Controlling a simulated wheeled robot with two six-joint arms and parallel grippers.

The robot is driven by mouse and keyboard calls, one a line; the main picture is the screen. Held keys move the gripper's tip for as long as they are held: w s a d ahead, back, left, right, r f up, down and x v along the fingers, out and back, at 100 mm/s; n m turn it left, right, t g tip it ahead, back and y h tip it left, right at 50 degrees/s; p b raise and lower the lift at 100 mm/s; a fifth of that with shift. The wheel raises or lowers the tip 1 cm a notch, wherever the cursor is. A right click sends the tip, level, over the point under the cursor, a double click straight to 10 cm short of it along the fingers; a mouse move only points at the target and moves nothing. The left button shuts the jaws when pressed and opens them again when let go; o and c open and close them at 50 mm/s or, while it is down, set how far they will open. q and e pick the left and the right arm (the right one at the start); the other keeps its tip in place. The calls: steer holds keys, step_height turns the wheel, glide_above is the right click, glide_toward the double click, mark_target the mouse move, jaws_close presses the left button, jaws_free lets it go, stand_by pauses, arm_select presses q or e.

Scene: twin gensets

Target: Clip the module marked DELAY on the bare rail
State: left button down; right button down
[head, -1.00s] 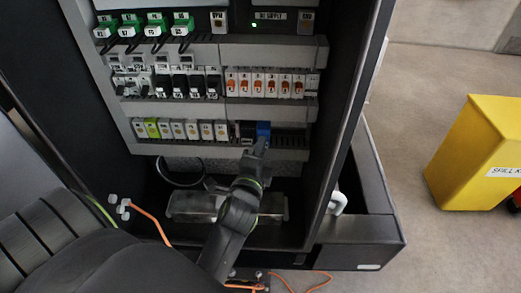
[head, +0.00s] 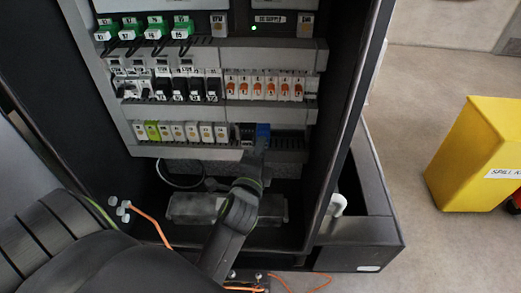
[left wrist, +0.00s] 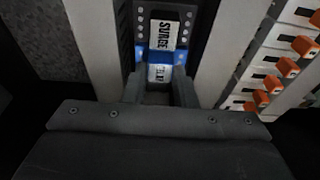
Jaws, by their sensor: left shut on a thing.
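My left gripper (head: 259,146) is shut on a blue module (head: 263,130) at the lowest rail in the cabinet. In the left wrist view the blue module (left wrist: 158,72) has a white label, partly hidden by my fingers; its visible letters look like the end of DELAY. In the head view the lowest rail (head: 290,142) has bare length to the right of the blue module. I cannot tell whether the blue module is seated on the rail or just in front of it. My right gripper is not in view.
A row of pale modules (head: 180,131) fills the left of the lowest rail. Orange-marked modules (head: 264,87) stand on the row above. The cabinet's right wall (head: 340,130) is close to the rail end. A yellow bin (head: 480,155) stands on the floor at right.

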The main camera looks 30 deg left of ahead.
arm_select(q)
steer(key=shift+w+a, duration=0.1)
steer(key=shift+w, duration=0.05)
stand_by(0.6)
steer(key=c, duration=1.1)
jaws_free()
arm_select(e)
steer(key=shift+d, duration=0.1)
arm_select(q)
steer(key=shift+f, duration=0.1)
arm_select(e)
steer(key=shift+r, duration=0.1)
